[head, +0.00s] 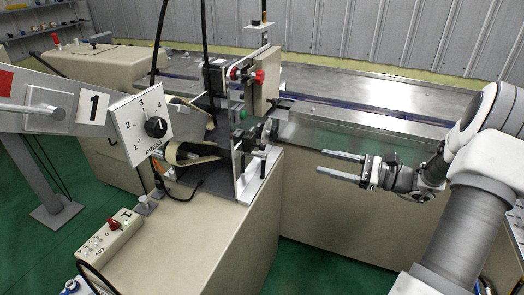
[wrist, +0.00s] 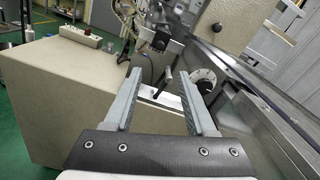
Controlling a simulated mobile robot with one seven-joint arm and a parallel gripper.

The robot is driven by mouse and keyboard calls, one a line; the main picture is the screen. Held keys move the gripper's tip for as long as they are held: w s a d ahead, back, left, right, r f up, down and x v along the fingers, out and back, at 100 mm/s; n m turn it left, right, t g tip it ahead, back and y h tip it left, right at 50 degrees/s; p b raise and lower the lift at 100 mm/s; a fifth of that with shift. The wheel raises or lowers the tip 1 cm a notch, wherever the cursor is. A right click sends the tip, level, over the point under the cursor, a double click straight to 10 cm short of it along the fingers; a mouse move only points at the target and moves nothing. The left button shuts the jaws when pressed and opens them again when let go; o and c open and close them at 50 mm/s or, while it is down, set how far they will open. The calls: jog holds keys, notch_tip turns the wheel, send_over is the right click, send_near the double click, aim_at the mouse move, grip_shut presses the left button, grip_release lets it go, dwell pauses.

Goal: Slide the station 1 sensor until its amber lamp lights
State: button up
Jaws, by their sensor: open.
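The station 1 sign (head: 94,108) is on the tilted arm at the left in the head view. A metal bracket (head: 240,172) with small black fittings (head: 256,137) stands at the machine's near corner. I cannot tell which fitting is the sensor, and I make out no lit amber lamp. My gripper (head: 322,162) is open and empty, right of the bracket and apart from it, fingers pointing left. In the wrist view a dark handle (wrist: 163,84) shows between the open fingers of my gripper (wrist: 160,75), beyond their tips; a round white dial (wrist: 205,80) is just right.
A selector plate with a black knob (head: 155,127) is left of the bracket. A control box with a red button (head: 113,233) lies on the beige cabinet (head: 215,245). A red knob (head: 259,77) sits above the bracket. The metal conveyor bed (head: 350,140) runs behind my gripper.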

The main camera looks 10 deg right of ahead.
aim_at(255, 143)
jog(key=b+x, duration=0.1)
jog(key=x, duration=1.6)
jog(key=shift+b, duration=0.35)
jog(key=shift+w+a, duration=0.1)
grip_shut()
dwell(0.4)
